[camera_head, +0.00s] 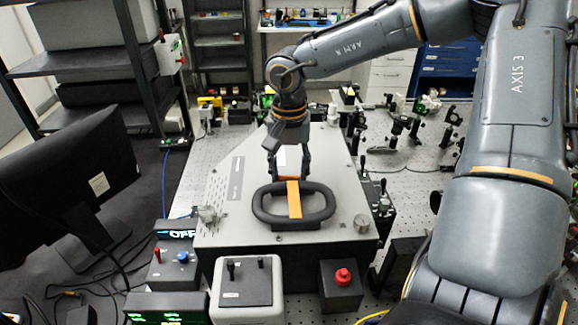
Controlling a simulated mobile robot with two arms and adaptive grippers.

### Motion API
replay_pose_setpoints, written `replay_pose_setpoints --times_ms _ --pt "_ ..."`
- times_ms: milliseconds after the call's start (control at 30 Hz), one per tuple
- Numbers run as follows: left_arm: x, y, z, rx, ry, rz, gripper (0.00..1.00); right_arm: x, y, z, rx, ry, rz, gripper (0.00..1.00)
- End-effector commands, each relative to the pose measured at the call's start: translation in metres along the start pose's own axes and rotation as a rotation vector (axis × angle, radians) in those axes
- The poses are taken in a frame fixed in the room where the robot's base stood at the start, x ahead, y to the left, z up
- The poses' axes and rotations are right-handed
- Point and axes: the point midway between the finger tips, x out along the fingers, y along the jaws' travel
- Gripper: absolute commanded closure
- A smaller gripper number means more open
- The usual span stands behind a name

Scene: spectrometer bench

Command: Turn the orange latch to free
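The orange latch (294,200) is a flat bar lying across the black oval handle ring on top of the grey spectrometer housing (230,215). It points roughly front to back. My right gripper (289,176) points down just behind the ring. I cannot tell whether either finger touches the latch. My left gripper is not in view.
A red button box (342,285), a grey switch box (247,290) and a box with an OFF display (175,234) stand in front. A black monitor (70,185) is at left. Optics posts (405,125) stand behind at right.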

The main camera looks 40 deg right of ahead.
Motion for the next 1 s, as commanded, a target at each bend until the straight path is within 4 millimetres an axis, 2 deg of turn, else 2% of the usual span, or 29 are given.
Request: replay_pose_setpoints --times_ms 133,300,567,600,700,1000 --pt "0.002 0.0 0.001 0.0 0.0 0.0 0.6 0.001 0.0 0.0 -0.007 0.0 -0.001 0.86" --pt "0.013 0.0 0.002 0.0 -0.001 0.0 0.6 0.003 -0.001 0.0 -0.095 0.001 -0.003 0.86" --pt "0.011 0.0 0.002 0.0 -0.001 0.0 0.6 -0.001 0.0 -0.001 -0.117 0.002 0.001 0.87" --pt "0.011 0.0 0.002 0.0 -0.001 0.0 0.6 -0.001 0.0 -0.001 -0.117 0.002 0.001 0.51" --pt "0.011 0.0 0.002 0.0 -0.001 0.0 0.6 -0.001 0.0 -0.001 -0.117 0.002 0.001 0.32" --pt "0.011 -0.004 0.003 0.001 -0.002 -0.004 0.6 -0.001 0.0 0.0 -0.116 0.001 0.0 0.32"
